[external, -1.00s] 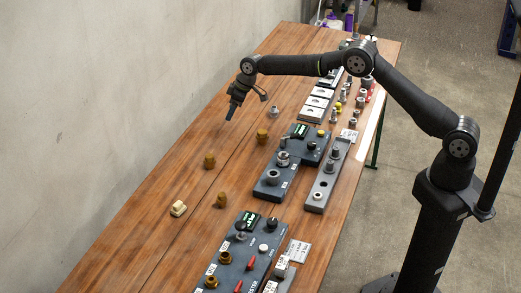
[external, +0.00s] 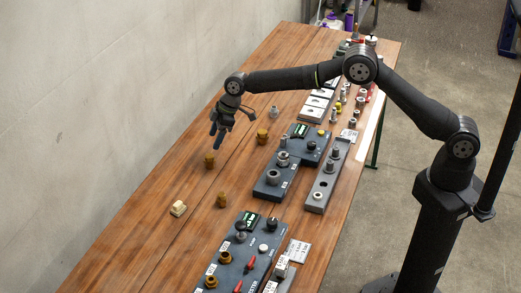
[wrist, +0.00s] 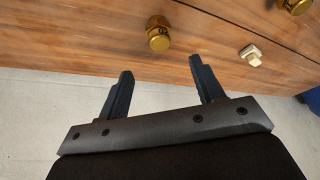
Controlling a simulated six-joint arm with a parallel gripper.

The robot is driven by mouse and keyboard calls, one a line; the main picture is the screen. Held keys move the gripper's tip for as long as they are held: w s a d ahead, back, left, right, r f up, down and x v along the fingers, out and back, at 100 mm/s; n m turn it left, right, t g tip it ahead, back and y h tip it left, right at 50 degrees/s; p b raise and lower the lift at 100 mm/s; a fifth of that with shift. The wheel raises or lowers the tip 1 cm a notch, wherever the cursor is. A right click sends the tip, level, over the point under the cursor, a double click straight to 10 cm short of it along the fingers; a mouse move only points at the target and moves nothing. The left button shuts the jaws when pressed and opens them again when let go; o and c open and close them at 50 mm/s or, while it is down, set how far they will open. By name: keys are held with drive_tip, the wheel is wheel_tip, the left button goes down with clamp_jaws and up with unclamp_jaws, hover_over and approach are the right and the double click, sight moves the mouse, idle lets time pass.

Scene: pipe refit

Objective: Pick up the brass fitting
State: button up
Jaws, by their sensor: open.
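Three brass fittings stand loose on the wooden bench in the external view: one (external: 209,160) nearest my gripper, one (external: 222,200) in front of it, and one (external: 262,137) to the right. My gripper (external: 217,138) is open and empty, pointing down above the nearest fitting and apart from it. In the wrist view a brass fitting (wrist: 158,40) shows beyond the gap between the open fingertips (wrist: 161,66). Another brass fitting (wrist: 296,5) is cut off at the upper right corner. I cannot tell which brass fitting the task means.
A cream fitting (external: 178,208) lies on the bench (external: 150,240) at lower left. A small silver fitting (external: 274,112) stands behind. Grey panels (external: 270,184) with fittings and knobs line the bench's right side. Bare wood surrounds the loose fittings.

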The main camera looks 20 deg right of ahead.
sight(209, 156)
drive_tip(key=x, duration=0.3)
drive_tip(key=shift+a+f, duration=0.1)
drive_tip(key=shift+f, duration=0.25)
drive_tip(key=shift+d+x, duration=0.2)
drive_tip(key=shift+x, duration=2.35)
drive_tip(key=shift+s+f, duration=0.1)
drive_tip(key=shift+s, duration=0.05)
drive_tip(key=c, duration=1.1)
